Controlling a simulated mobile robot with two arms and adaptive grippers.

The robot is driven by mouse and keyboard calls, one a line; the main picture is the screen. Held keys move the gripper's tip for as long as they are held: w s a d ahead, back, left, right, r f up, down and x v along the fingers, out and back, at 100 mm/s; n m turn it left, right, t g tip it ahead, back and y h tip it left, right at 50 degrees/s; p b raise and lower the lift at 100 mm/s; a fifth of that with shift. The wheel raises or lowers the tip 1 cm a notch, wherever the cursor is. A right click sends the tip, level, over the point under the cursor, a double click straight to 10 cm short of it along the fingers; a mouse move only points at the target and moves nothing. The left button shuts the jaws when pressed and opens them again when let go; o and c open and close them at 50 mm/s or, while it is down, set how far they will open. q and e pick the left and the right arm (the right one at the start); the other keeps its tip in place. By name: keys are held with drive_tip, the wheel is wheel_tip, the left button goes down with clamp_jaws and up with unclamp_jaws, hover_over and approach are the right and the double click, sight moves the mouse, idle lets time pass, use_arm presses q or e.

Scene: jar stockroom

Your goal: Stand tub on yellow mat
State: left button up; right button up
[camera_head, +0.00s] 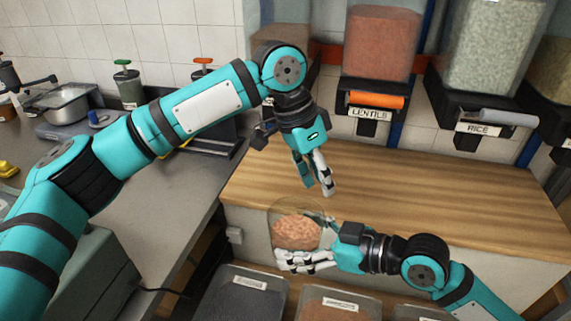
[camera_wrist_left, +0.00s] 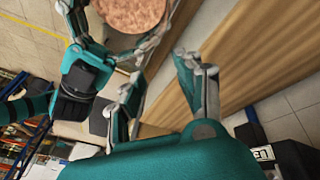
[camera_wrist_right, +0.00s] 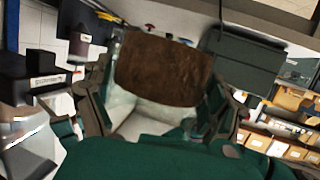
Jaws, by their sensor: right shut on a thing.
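The tub (camera_head: 297,232) is a clear round container with pinkish-orange contents. My right gripper (camera_head: 303,243) is shut on it and holds it by the front edge of the wooden counter. Its contents fill the upper middle of the right wrist view (camera_wrist_right: 165,70), between the fingers. The tub also shows at the top of the left wrist view (camera_wrist_left: 130,12). My left gripper (camera_head: 323,180) hangs just above and behind the tub. It is open and empty, with its fingers apart in the left wrist view (camera_wrist_left: 160,68). I see no yellow mat in these views.
The wooden counter (camera_head: 430,190) is mostly clear. Lentil (camera_head: 382,45) and rice (camera_head: 488,45) dispensers hang above its back. Open bins (camera_head: 240,287) stand below its front. At left, a grey worktop (camera_head: 170,215) carries a metal pan (camera_head: 68,103) and pump bottles (camera_head: 128,85).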

sight(289, 233)
use_arm(q)
drive_tip(key=a+r+y, duration=0.1)
drive_tip(key=a, duration=0.1)
drive_tip(key=a+r+y, duration=0.1)
drive_tip(key=s+a+r+y, duration=0.1)
drive_tip(key=a, duration=0.1)
drive_tip(key=shift+a+m, duration=0.3)
use_arm(e)
drive_tip(key=shift+r, duration=0.1)
use_arm(q)
drive_tip(key=shift+a, duration=0.2)
drive_tip(key=f, duration=1.1)
drive_tip(key=shift+s+d+f, duration=0.2)
drive_tip(key=shift+s+f, duration=0.15)
drive_tip(key=shift+s, duration=0.05)
drive_tip(key=shift+g, duration=0.3)
clamp_jaws()
drive_tip(key=shift+d, duration=0.1)
drive_tip(key=shift+s+r, duration=0.1)
use_arm(e)
drive_tip(key=o, duration=1.1)
